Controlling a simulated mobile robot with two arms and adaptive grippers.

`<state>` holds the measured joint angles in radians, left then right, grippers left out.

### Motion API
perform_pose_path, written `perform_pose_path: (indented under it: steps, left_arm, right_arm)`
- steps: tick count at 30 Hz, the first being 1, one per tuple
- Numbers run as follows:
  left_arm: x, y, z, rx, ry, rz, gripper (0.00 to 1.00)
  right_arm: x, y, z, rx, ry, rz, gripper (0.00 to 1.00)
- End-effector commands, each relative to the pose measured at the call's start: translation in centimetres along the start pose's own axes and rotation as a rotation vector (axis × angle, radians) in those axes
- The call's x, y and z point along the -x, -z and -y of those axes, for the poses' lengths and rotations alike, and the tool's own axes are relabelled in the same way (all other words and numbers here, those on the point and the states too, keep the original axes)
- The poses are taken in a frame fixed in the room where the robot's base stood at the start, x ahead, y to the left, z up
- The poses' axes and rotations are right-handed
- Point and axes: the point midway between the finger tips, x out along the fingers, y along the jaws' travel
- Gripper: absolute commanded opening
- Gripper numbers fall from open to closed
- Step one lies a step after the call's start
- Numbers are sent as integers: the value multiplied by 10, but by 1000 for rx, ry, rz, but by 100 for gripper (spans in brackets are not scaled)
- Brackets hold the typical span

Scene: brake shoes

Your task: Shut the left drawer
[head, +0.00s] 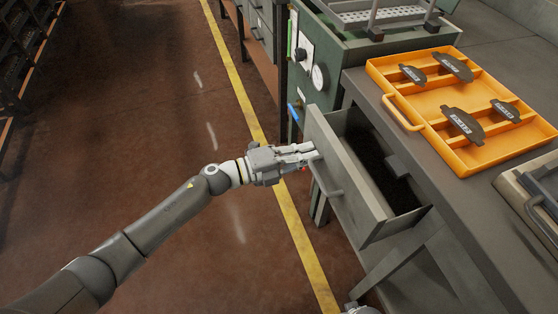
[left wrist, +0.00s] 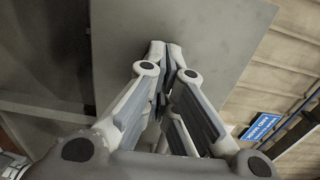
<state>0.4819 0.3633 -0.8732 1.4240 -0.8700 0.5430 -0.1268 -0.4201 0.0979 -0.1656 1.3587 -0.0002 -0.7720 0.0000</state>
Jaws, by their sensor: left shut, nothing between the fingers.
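The left drawer (head: 345,180) is a grey metal drawer under the workbench, pulled partly out, with its dark inside showing. A bar handle (head: 332,181) is on its front. My left gripper (head: 316,151) is shut and empty, with its fingertips at the upper far part of the drawer front. In the left wrist view my left gripper (left wrist: 165,50) is shut, pointing at a flat grey panel (left wrist: 205,35) that looks like the drawer front. Whether the tips touch it I cannot tell.
An orange tray (head: 394,71) with several dark brake pads (head: 463,123) lies on the workbench (head: 430,168). A green machine (head: 322,57) with a gauge stands behind the drawer. A yellow line (head: 240,92) crosses the floor, which is clear at left.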

Motion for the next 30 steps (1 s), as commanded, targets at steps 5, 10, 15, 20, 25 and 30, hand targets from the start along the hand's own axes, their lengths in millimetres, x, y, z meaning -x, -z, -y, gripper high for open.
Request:
perform_pose_path:
  steps: [5, 10, 15, 20, 25, 30]
  left_arm:
    - [-50, 0, 0, -1, 3, -1, 0]
    - [-83, 0, -1, -1, 1, 0, 0]
    - [-107, 0, -1, 0, 1, 0, 0]
    - [-120, 0, -1, 0, 1, 0, 0]
    - [-126, 0, 0, 0, 0, 2, 0]
    - [-128, 0, 1, 0, 2, 2, 0]
  right_arm:
    - [18, 30, 4, -2, 5, -40, 75]
    - [36, 46, 1, -5, 1, -51, 75]
    - [55, 58, -1, -7, -2, -63, 75]
    - [67, 65, -2, -8, -3, -68, 75]
    - [73, 67, -3, -9, -4, -71, 75]
    - [74, 68, -3, -9, -4, -70, 75]
